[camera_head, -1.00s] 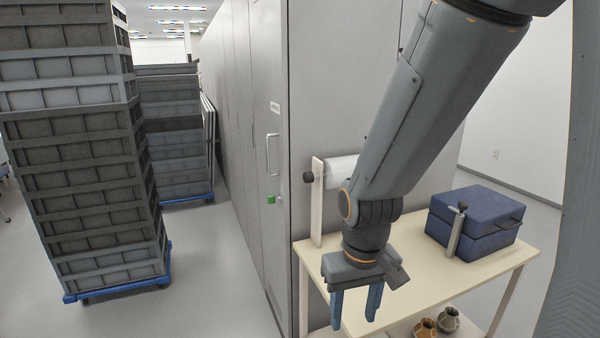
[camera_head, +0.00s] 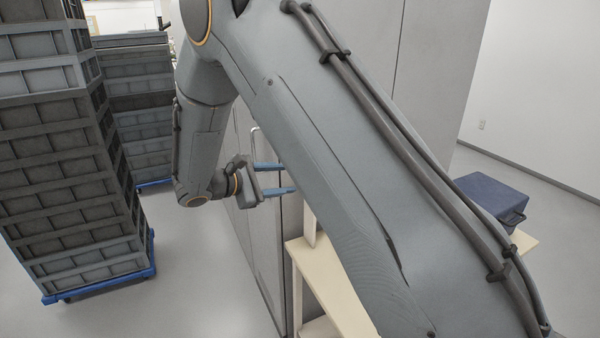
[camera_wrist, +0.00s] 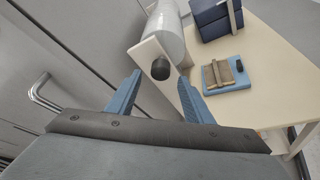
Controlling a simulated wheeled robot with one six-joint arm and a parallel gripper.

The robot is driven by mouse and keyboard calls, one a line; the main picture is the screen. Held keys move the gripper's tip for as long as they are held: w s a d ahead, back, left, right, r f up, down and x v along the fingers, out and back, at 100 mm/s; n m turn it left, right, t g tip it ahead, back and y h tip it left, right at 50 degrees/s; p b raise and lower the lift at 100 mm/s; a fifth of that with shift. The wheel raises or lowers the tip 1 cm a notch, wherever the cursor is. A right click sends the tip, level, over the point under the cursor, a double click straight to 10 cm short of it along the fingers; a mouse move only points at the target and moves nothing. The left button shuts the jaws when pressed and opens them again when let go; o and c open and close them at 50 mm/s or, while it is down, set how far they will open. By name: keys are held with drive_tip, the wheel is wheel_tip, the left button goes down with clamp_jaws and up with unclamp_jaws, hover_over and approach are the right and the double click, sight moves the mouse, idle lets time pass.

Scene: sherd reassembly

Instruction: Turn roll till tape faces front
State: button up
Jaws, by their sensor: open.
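The roll (camera_wrist: 166,32) is a pale, whitish cylinder in the wrist view, held above the table by a cream upright with a dark round knob (camera_wrist: 160,69) on its near end. No tape can be made out on it. In the head view my arm hides the roll. My gripper (camera_wrist: 160,90) is open and empty, its two blue fingers pointing toward the knob, one to each side of it in the picture. I cannot tell how far the fingertips are from it. In the head view my gripper (camera_head: 290,178) is left of the table, fingers pointing right.
The cream table (camera_wrist: 272,70) bears a blue tray (camera_wrist: 226,76) with brownish pieces and a dark blue box (camera_wrist: 215,18). Grey cabinets with a metal handle (camera_wrist: 42,90) stand close on the left. Stacked grey crates (camera_head: 65,150) stand farther left.

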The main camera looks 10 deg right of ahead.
drive_tip(key=p+x, duration=0.2)
drive_tip(key=x, duration=0.5)
drive_tip(key=shift+d+f, duration=0.1)
drive_tip(key=shift+d, duration=0.1)
drive_tip(key=c, duration=1)
drive_tip(key=shift+c, duration=0.2)
